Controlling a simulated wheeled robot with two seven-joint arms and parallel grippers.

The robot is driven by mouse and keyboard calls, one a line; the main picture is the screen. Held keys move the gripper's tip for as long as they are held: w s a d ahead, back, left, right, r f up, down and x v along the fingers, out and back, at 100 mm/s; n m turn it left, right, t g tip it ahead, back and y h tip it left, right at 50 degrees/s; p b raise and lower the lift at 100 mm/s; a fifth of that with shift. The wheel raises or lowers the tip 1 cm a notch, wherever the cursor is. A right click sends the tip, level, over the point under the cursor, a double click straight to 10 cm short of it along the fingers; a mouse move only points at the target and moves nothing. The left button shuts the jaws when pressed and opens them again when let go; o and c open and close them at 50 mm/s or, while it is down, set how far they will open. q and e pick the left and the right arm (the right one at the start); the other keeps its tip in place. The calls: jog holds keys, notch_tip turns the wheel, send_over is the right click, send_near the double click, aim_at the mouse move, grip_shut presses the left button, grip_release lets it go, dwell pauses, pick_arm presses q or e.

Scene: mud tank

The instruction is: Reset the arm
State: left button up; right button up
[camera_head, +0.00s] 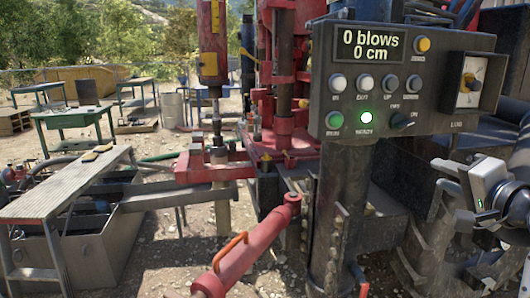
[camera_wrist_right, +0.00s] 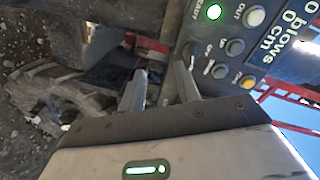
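My right gripper (camera_head: 450,188) is at the right edge of the head view, below and right of the control panel (camera_head: 318,68). In the right wrist view its two fingers (camera_wrist_right: 160,76) stand apart, with nothing held between them. The panel is near the fingers in that view, and no contact shows. My left gripper is not in view.
The panel display (camera_head: 368,46) reads "0 blows 0 cm", and the READY light (camera_head: 366,118) glows green. A red cylinder (camera_head: 247,248) with an orange handle lies in front. A grated bench (camera_head: 75,185) stands over the tank at left.

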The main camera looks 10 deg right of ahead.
jog(key=s+a+f+n+g, duration=0.1)
jog(key=a+f+n+g, duration=0.3)
jog(key=f, duration=0.8)
jog(key=s+a+f+n, duration=0.25)
jog(key=a+f, duration=0.35)
jog(key=f, duration=0.7)
jog(key=s+a+f+n+g+y, duration=0.2)
jog(key=s+a+f+n, duration=0.6)
jog(key=s+a+f, duration=0.6)
jog(key=s+f, duration=0.1)
jog(key=s, duration=0.2)
jog(key=shift+a+f+g, duration=0.2)
jog(key=shift+f+g, duration=0.1)
jog(key=shift+f, duration=0.1)
jog(key=shift+w, duration=0.1)
